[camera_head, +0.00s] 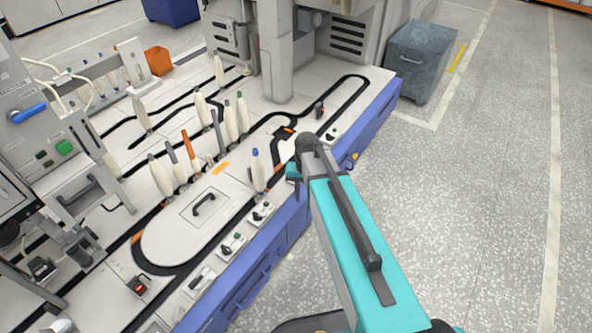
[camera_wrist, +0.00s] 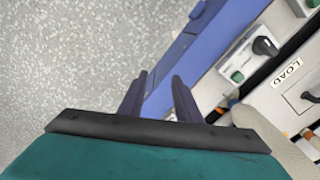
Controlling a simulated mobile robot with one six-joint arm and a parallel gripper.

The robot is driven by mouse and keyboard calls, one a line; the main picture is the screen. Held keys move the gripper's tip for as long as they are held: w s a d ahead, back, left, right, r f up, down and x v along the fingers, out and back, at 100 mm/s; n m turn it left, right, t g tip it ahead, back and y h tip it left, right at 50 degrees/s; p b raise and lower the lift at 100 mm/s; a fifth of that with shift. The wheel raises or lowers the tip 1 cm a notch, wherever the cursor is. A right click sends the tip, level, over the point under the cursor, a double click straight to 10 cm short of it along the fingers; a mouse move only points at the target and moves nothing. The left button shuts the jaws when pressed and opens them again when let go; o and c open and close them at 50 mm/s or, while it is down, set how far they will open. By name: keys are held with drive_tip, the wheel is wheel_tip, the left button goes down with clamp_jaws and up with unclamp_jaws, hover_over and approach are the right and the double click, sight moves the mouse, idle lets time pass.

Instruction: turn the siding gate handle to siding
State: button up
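I cannot tell for sure which control is the siding gate handle; no siding label is readable. In the wrist view a black knob (camera_wrist: 265,46) sits on a small white control box beside a green button (camera_wrist: 237,75). A LOAD label (camera_wrist: 287,73) lies to its right, with a black handle (camera_wrist: 311,97) at the right edge. My gripper (camera_wrist: 159,78) is open and empty, its two dark fingers apart over the blue front and the floor, left of the knob. In the head view my arm hides most of the gripper, near the table's front edge.
Similar control boxes (camera_head: 233,244) line the front edge of the white table. Upright bobbins (camera_head: 258,170) stand along the black track close to my arm.

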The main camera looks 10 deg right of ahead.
drive_tip(key=w+r+m, duration=0.5)
drive_tip(key=w+r, duration=0.7)
drive_tip(key=w, duration=0.2)
drive_tip(key=shift+w+a+m, duration=0.25)
drive_tip(key=shift+w+m, duration=0.05)
drive_tip(key=shift+w, duration=0.1)
wheel_tip(320, 180, down, 14)
drive_tip(key=b, duration=0.4)
drive_tip(key=shift+r, duration=0.15)
clamp_jaws()
